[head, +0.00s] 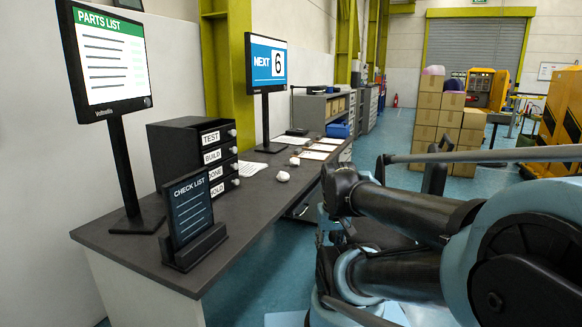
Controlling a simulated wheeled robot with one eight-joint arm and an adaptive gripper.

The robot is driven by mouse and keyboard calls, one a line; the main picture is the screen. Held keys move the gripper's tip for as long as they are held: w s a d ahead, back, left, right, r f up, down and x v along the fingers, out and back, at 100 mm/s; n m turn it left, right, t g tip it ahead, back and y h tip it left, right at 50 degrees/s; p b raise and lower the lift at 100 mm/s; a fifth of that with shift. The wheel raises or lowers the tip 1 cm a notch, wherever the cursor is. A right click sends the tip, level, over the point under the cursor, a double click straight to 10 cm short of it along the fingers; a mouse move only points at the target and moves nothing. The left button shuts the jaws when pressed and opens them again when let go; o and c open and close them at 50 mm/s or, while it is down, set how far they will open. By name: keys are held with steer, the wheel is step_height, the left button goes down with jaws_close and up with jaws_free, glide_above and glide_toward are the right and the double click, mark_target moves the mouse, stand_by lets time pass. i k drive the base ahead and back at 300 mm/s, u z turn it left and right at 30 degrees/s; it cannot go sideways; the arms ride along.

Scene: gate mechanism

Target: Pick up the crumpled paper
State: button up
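A small white crumpled paper (283,176) lies on the dark grey desk (232,232), near its right edge and to the right of the drawer box. A second, smaller whitish lump (294,161) lies just behind it; it is too small to tell surely whether it is paper too. My arm fills the right side of the head view, its dark links reaching left to beside the desk. I cannot make out my gripper's fingers, and nothing touches the crumpled paper.
A black drawer box (178,152) with labelled drawers, a checklist stand (190,212) and a parts-list screen (104,62) stand on the desk's near part. A second screen (266,64) and flat papers (314,155) are farther back. Cardboard boxes (450,118) are stacked beyond my arm.

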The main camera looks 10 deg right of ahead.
mark_target(293, 162)
steer(key=k, duration=0.65)
steer(key=z, duration=0.4)
steer(key=i, duration=1.7)
steer(key=u, duration=0.6)
